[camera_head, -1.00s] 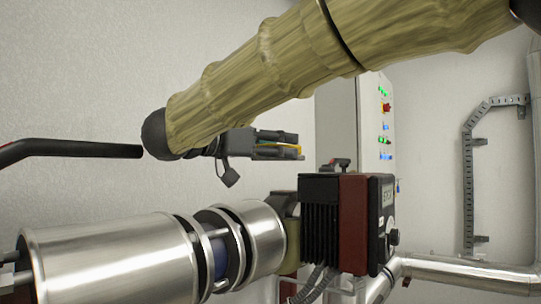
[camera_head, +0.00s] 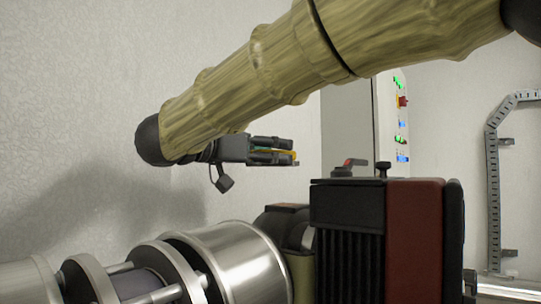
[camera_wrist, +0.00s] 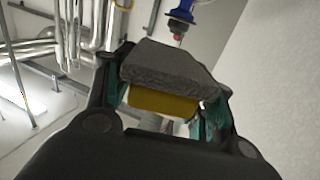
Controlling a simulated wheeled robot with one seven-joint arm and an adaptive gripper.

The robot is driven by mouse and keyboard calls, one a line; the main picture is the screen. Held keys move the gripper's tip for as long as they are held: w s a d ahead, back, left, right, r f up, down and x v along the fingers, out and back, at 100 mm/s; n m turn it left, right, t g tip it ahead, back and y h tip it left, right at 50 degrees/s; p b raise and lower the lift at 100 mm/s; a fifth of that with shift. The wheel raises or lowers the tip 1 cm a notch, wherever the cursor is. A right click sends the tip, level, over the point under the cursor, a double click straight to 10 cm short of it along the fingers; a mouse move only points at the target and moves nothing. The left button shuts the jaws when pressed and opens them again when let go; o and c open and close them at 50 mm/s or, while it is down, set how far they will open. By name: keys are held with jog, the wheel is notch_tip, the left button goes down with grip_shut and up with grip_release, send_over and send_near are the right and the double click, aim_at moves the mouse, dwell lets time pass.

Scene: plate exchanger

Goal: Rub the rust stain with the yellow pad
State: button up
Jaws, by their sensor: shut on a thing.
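My gripper (camera_head: 272,152) is in the middle of the head view, above the steel pipework and left of the black and dark red pump unit. It is shut on the yellow pad (camera_head: 288,153), which shows as a thin yellow strip between the fingers. In the wrist view the pad has a yellow layer (camera_wrist: 163,101) and a dark grey layer (camera_wrist: 168,66), held between teal-lined fingers (camera_wrist: 168,98). The pad is in the air, with nothing visibly touching it. I cannot make out the rust stain in either view.
The black and dark red unit (camera_head: 415,235) stands right of and below my gripper. Silver pipe sections (camera_head: 235,262) run along the bottom left. A control panel (camera_head: 398,115) with lit buttons is behind. A pale wall is at left. A blue fitting (camera_wrist: 183,12) shows in the wrist view.

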jog(key=f, duration=0.1)
jog(key=w+f+b, duration=0.1)
jog(key=f+b, duration=0.1)
jog(key=shift+w+d+f, duration=0.15)
jog(key=shift+w+d, duration=0.05)
jog(key=shift+w, duration=0.05)
jog(key=shift+s+f+b, duration=0.55)
jog(key=shift+f+b, duration=0.3)
jog(key=shift+b, duration=0.1)
jog(key=shift+w+f, duration=0.3)
jog(key=shift+f, duration=0.1)
jog(key=shift+s+r, duration=0.1)
jog(key=shift+s, duration=0.1)
jog(key=shift+w, duration=0.15)
jog(key=shift+f+b, duration=0.3)
jog(key=shift+b, duration=0.05)
jog(key=shift+d, duration=0.1)
